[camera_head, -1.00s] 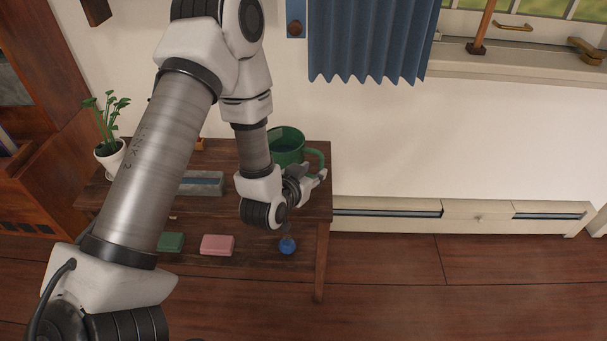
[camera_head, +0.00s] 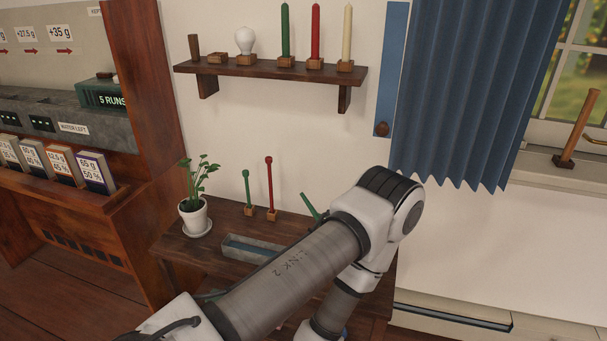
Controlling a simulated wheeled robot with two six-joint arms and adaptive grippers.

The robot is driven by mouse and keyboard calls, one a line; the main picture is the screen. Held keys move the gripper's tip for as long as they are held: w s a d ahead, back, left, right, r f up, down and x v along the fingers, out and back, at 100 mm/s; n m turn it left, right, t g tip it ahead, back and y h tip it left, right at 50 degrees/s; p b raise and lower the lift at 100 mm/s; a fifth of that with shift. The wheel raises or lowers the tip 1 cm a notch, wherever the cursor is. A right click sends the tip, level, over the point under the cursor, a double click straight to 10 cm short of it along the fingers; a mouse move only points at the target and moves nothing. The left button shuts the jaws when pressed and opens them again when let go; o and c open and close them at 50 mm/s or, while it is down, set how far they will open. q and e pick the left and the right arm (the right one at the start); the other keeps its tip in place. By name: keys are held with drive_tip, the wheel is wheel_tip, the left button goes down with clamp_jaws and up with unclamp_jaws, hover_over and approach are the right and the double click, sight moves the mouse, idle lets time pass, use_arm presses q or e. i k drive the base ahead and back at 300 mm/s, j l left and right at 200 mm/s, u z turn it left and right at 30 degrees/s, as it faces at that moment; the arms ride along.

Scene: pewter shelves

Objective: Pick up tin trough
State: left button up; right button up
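The tin trough (camera_head: 252,241) is a long, low grey metal container with something blue inside. It sits on the small dark wooden table (camera_head: 229,220), upright as far as I can see. My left arm crosses in front of it and hides its near right part. The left gripper itself is hidden behind or below the arm links. My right gripper is not in view.
A potted plant (camera_head: 194,212) stands left of the trough. A green stick (camera_head: 247,188) and a red stick (camera_head: 269,185) stand in wooden holders behind it. A wall shelf (camera_head: 272,71) above carries candles and a bulb. A blue curtain (camera_head: 470,100) hangs at right.

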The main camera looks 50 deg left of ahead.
sight(256, 252)
drive_tip(key=u, duration=1.9)
